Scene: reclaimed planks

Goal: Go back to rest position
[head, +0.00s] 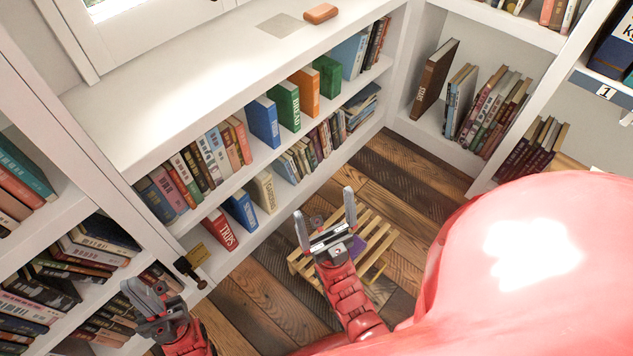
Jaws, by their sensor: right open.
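My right gripper (324,204) is in the lower middle of the head view, its two fingers spread apart with nothing between them. It is seen above a slatted wooden pallet (379,239) on the floor and hides part of it. My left gripper (143,287) is at the lower left, in front of the left bookshelf. It is seen from the side, so I cannot tell how far its fingers are apart, and no object shows in it.
A low white bookcase (150,120) with books runs along the wall. A brick-like orange block (320,13) lies on its top. More shelves stand at left and right. A dark latch-like fitting (188,268) is near my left gripper. Plank floor (400,175) is open between the shelves.

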